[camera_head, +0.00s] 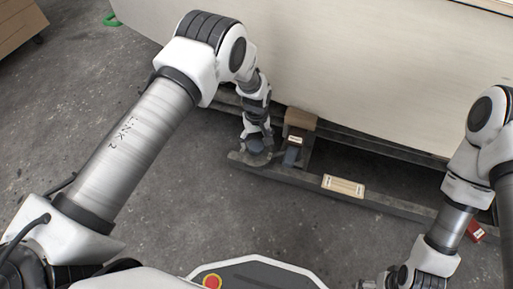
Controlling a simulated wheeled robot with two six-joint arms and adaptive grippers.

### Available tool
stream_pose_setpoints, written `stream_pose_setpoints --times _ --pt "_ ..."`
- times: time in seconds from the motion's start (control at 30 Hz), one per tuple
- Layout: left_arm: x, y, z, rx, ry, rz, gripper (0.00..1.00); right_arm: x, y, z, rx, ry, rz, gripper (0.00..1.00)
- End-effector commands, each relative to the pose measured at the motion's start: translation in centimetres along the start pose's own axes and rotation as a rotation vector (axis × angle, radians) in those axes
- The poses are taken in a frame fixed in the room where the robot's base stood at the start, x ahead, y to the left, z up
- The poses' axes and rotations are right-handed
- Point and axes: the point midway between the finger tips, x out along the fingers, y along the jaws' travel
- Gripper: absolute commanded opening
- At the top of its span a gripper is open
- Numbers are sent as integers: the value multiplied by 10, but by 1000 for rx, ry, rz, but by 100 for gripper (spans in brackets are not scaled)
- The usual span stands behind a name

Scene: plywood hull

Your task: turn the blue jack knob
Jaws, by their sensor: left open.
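The blue jack knob (256,146) shows as a small dark blue-grey round shape low beside the hull, near the left end of a grey beam. My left gripper (257,134) points down right above it, with its fingers open. The fingers partly cover the knob, and I cannot tell whether they touch it. A dark blue-grey block (291,156) stands just right of the knob. Only part of my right gripper (372,284) shows at the bottom edge, and its jaws are not clear.
The pale plywood hull (370,70) fills the back. The grey beam (395,206) carries a cream label plate (343,186). A brown block (300,119) sits under the hull edge. A red object (475,231) lies at right.

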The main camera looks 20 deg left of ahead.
Motion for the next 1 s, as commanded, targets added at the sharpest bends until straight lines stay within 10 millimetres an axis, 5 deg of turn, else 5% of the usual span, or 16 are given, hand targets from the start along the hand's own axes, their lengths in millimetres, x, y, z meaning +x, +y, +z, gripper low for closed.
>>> stream_pose_setpoints --times 0.1,0.37,0.53,1.0 --pt "20 0 0 -1 0 0 80 12 0 0 0 0 0 86" --pt "21 0 0 -1 0 0 80 10 0 0 0 0 0 86" --pt "21 0 0 -1 -1 0 20 10 0 0 0 0 0 86" --pt "20 0 0 55 -1 0 20 4 0 0 0 0 0 86"
